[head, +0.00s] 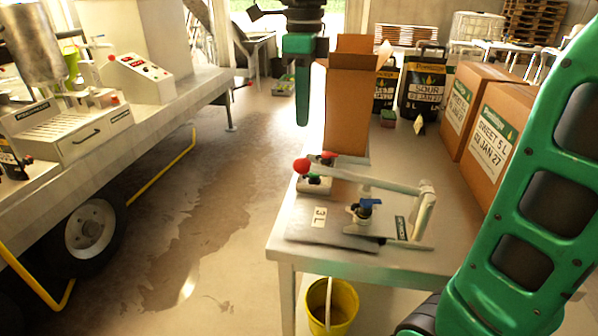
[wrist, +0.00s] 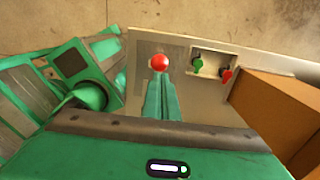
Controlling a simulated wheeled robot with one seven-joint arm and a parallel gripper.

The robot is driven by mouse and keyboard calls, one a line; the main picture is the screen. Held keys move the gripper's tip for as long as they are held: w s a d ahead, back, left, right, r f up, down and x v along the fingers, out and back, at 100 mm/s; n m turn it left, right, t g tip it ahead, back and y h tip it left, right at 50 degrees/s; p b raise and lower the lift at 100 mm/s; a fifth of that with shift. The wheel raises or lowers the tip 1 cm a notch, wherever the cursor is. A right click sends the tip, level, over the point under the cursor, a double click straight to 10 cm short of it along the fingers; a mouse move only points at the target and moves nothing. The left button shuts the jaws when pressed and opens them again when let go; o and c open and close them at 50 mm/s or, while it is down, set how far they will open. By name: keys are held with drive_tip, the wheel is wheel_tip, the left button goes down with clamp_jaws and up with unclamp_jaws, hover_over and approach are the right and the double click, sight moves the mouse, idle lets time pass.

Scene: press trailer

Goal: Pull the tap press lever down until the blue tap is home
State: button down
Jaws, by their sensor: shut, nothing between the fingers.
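The tap press stands on the near end of the table in the head view. Its pale lever (head: 375,180) runs left from an upright at the right, roughly level, and ends in a red knob (head: 302,166). The blue tap (head: 368,205) sits below the lever; how deep it is seated I cannot tell. My green gripper (head: 302,122) points down, shut and empty, and shows above the knob with a gap. In the wrist view the red knob (wrist: 160,62) appears just beyond the shut fingertips (wrist: 161,80); the lever is mostly hidden behind the fingers.
A small tray with a green tap (wrist: 197,65) and a red tap (wrist: 226,75) lies near the knob. A tall open carton (head: 350,110) stands behind the press, with big boxes (head: 497,135) to the right. A yellow bucket (head: 333,305) is below. The floor left is clear.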

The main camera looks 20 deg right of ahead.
sight(301, 161)
drive_tip(key=shift+f, duration=4.1)
drive_tip(key=shift+w+a+f, duration=0.1)
drive_tip(key=shift+a+f, duration=0.05)
drive_tip(key=shift+f, duration=1.7)
drive_tip(key=shift+r, duration=5)
